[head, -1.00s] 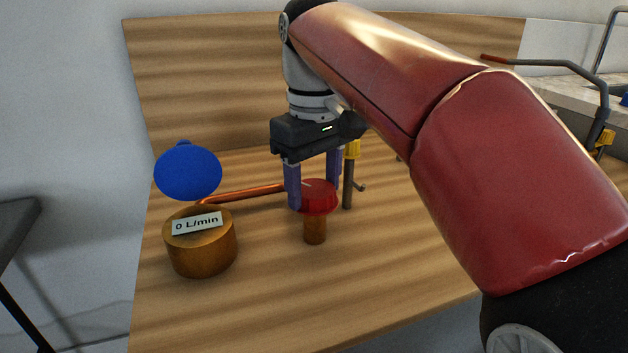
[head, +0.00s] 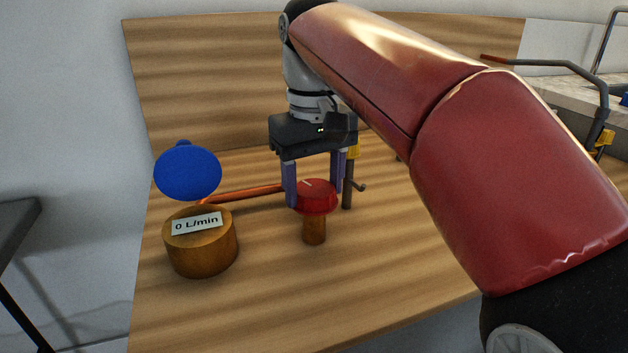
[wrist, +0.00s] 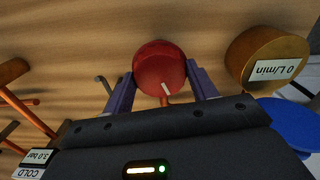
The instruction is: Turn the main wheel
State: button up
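The main wheel appears to be the red round knob (head: 316,197) on a short brass stem (head: 314,231), standing on the wooden bench. A white mark shows on its top. My gripper (head: 315,185) points down over it, with one purple finger on each side. In the wrist view the red knob (wrist: 160,68) sits between the two fingers (wrist: 159,72), which lie against its sides with no clear gap. The exact contact is partly hidden.
A brass meter (head: 200,250) reading "0 L/min" with an open blue lid (head: 188,172) stands to the left. A copper pipe (head: 245,193) runs behind. A yellow-topped valve (head: 347,185) stands close behind my right finger. The front of the bench is clear.

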aim_at(314, 188)
jog(key=o, duration=0.4)
jog(key=shift+o, duration=0.2)
jog(key=shift+r, duration=3.8)
